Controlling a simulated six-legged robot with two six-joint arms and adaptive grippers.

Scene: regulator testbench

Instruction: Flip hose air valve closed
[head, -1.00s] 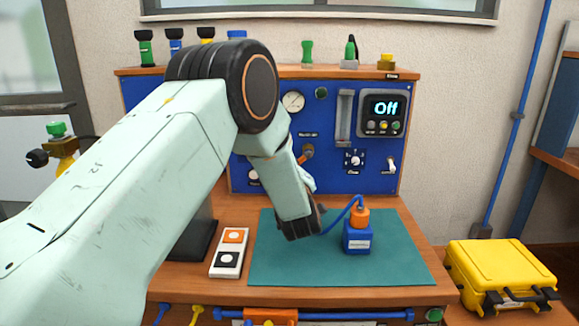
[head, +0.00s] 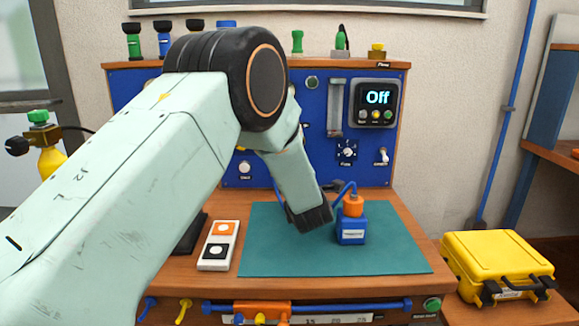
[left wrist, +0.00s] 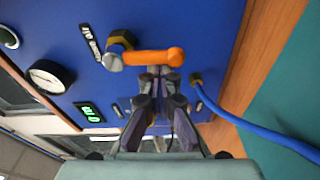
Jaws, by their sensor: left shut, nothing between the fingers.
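The hose air valve's orange lever (left wrist: 152,57) shows in the left wrist view, on a brass and grey fitting (left wrist: 119,47) on the blue panel. The lever lies sideways across that picture, its rounded end to the right. My left gripper (left wrist: 160,74) is shut and empty. Its fingertips are right at the lever's lower edge; I cannot tell whether they touch it. In the head view my left gripper (head: 311,217) appears over the mat, left of the blue block, and my arm hides the valve. My right gripper is not in view.
A blue block with an orange top (head: 351,234) stands on the green mat (head: 290,258). A blue hose (left wrist: 258,130) leaves the panel beside the valve. A yellow case (head: 497,262) stands at right.

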